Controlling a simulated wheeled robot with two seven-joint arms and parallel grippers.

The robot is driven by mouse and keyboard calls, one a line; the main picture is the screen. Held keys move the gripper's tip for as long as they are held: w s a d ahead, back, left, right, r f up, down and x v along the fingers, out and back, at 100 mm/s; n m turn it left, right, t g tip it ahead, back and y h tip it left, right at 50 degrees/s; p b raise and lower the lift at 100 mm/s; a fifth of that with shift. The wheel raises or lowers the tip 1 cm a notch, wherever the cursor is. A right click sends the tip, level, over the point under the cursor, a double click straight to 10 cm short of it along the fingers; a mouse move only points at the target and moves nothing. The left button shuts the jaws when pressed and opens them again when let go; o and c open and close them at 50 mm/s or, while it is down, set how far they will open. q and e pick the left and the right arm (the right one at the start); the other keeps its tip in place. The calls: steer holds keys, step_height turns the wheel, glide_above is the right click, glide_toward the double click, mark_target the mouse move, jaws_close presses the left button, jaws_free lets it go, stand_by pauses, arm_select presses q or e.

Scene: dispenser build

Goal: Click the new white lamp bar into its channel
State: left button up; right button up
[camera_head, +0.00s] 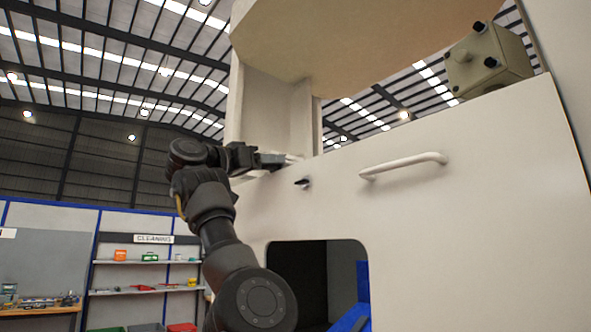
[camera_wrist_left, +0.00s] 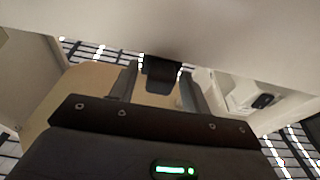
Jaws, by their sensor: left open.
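My left gripper (camera_head: 285,160) is at the top edge of the dispenser's white front panel (camera_head: 480,180), left of the panel's handle. Its fingers are open and reach toward the space behind that edge. In the left wrist view the open fingers (camera_wrist_left: 162,90) stand apart below a broad pale surface, with a dark block between them. I cannot make out the white lamp bar or its channel in either view; the panel and the pale overhang hide much of the inside. My right gripper is not in view.
A white handle (camera_head: 403,165) and a small black latch (camera_head: 303,183) stick out of the panel. A beige overhang (camera_head: 350,45) juts above. A beige box with black knobs (camera_head: 488,60) sits at the top right. Shelves (camera_head: 145,262) stand at the back left.

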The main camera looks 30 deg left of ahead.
arm_select(q)
steer(key=c, duration=0.8)
steer(key=shift+r+p, duration=0.95)
steer(key=shift+r, duration=0.6)
steer(key=shift+c, duration=0.2)
steer(key=shift+s+f, duration=0.1)
steer(key=shift+r+b+v, duration=0.2)
steer(key=shift+b+v, duration=0.3)
steer(key=shift+v, duration=0.45)
steer(key=shift+r+b+v, duration=0.15)
steer(key=shift+b+v, duration=0.3)
steer(key=shift+v, duration=0.55)
steer(key=shift+r+b+v, duration=0.2)
steer(key=shift+b+v, duration=0.3)
steer(key=shift+v, duration=0.45)
